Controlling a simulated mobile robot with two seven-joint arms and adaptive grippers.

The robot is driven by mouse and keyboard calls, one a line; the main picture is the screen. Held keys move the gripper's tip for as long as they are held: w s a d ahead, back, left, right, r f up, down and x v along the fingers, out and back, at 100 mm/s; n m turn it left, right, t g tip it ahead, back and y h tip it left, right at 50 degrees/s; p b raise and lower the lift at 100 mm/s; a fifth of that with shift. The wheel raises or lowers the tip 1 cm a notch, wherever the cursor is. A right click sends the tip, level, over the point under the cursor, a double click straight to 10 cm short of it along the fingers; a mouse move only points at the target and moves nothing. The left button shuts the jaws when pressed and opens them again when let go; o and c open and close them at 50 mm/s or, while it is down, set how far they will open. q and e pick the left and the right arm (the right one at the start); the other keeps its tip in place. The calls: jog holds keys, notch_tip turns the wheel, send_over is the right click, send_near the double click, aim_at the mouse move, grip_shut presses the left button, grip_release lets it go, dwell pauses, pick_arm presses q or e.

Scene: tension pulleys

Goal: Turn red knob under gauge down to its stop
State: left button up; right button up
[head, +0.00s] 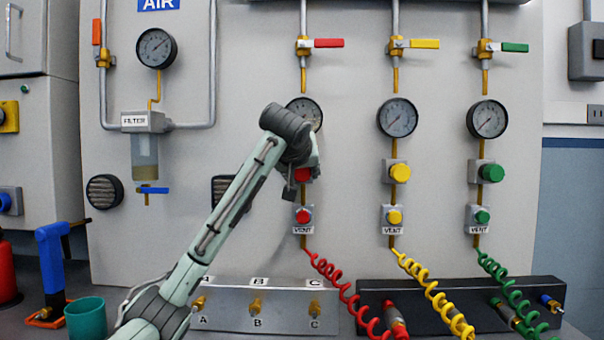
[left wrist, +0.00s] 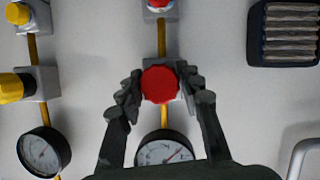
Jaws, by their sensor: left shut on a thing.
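The red knob (head: 302,175) is on the panel below the red line's gauge (head: 313,112). My left arm partly hides both in the head view. In the left wrist view, which is turned over, the red knob (left wrist: 160,84) sits between the two fingers of my left gripper (left wrist: 161,90), with the gauge (left wrist: 165,150) below it. The left gripper (head: 302,182) is shut on the knob, a finger on each side. The gauge needle shows in the wrist view, but its reading is too small to tell. My right gripper is not in view.
A red vent button (head: 304,215) is just below the knob. Yellow (head: 400,173) and green (head: 490,175) knobs stand to the right. Coiled red, yellow and green hoses (head: 430,285) hang below. A teal cup (head: 86,318) stands at the lower left.

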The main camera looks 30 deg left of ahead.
pick_arm(q)
jog(key=shift+f+n+t+h+b, duration=0.15)
jog(key=shift+n+t+h+b, duration=0.45)
jog(key=shift+n+h+b, duration=0.45)
jog(key=shift+n+t, duration=0.5)
jog(key=shift+n, duration=0.75)
jog(key=shift+n+t+h+b, duration=0.3)
jog(key=shift+n+t+h, duration=0.15)
jog(key=shift+n, duration=0.35)
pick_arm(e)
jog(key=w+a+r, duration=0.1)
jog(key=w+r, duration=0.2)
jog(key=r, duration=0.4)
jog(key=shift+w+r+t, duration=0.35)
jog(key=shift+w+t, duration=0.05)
pick_arm(q)
jog(key=o, duration=1.2)
jog(key=shift+c, duration=0.2)
jog(key=v, duration=1.2)
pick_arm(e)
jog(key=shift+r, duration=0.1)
